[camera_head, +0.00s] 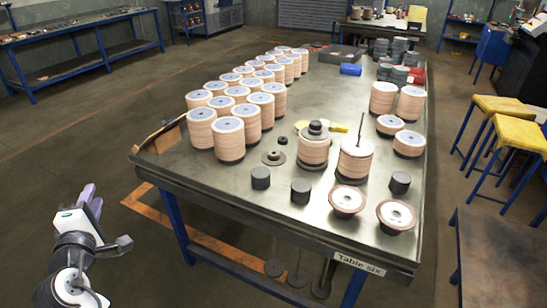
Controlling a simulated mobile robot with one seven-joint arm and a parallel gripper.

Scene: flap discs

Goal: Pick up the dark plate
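A small flat dark disc (274,158) with a raised hub lies on the table top (230,178), left of the front stacks; it looks most like the dark plate. A smaller dark piece (283,140) lies just behind it. My gripper (92,200) is at the lower left, off the table's left side and well apart from the disc. Its fingers are small and seen at an angle, so I cannot tell whether they are open or shut. I see nothing held in it.
Many tan disc stacks (229,138) fill the table's left and back. Two stacks, one with an upright rod (360,130), stand right of the disc. Dark cylinders (261,178) and bowl-shaped discs (347,201) stand in front. The front-left table corner is clear.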

